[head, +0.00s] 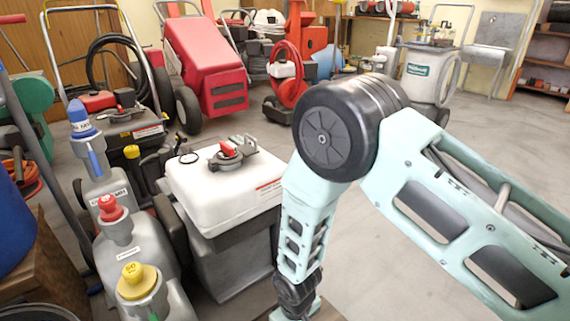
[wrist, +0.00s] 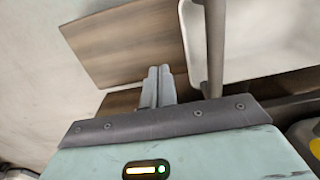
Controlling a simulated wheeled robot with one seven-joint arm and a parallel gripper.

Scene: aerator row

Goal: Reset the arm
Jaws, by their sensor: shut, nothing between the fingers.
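My arm runs from the right edge of the head view up to a big dark joint, then down to the bottom edge. My gripper (wrist: 160,72) shows in the wrist view with its two grey fingers together and nothing between them. The fingers point toward a brown wood-grain surface (wrist: 115,45); I cannot tell the gap. In the head view the fingers are out of frame below. The forearm hangs just right of a white-topped machine (head: 215,195) with a red-and-grey knob (head: 228,152).
Grey canisters with a yellow cap (head: 138,280), a red cap (head: 110,208) and a blue cap (head: 80,118) stand at left. A red wheeled machine (head: 205,60) and a grey-white cart (head: 428,75) stand behind. Open concrete floor (head: 250,125) lies between.

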